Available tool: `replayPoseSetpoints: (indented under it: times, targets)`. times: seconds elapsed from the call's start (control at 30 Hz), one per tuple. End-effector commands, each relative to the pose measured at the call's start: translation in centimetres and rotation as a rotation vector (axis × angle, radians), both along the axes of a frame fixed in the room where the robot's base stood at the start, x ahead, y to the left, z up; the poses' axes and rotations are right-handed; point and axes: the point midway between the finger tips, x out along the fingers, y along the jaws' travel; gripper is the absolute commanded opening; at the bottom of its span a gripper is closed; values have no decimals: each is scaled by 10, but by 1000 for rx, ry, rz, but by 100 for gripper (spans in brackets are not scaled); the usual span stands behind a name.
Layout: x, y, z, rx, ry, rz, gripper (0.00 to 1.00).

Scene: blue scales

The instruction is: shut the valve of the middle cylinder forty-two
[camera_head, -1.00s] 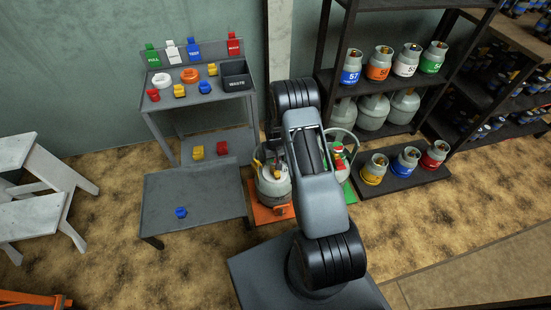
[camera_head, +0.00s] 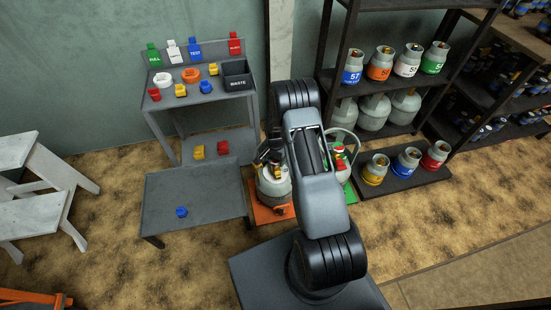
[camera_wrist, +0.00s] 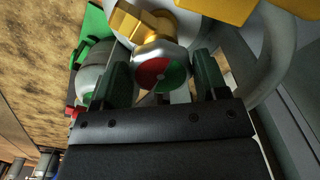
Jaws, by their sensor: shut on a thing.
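A grey cylinder (camera_head: 272,188) stands on an orange scale (camera_head: 266,214), partly hidden by my arm. Its number does not show, so I cannot tell if it is forty-two. My gripper (camera_head: 268,153) is at the cylinder's top. In the wrist view, a valve knob (camera_wrist: 161,74) with a red and green face sits between the two dark green fingers of my gripper (camera_wrist: 160,80), which is shut on it. A brass valve body (camera_wrist: 142,22) is joined to the knob. A yellow part (camera_wrist: 216,8) shows at the top edge.
Another cylinder stands close on the right, on a green scale (camera_head: 350,193), partly hidden by my arm. A grey bench (camera_head: 190,207) is on the left. A shelf (camera_head: 405,180) at right holds several numbered cylinders. A workbench (camera_head: 197,100) with coloured tags and caps is behind.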

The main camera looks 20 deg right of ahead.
Motion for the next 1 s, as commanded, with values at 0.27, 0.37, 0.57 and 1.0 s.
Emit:
replayPoseSetpoints:
  times: [0.27,0.37,0.57,1.0]
  targets:
    - [0,0,0,0,1,-105,43]
    - [0,0,0,0,1,-123,43]
    - [0,0,0,0,1,-137,43]
    - [0,0,0,0,1,-137,79]
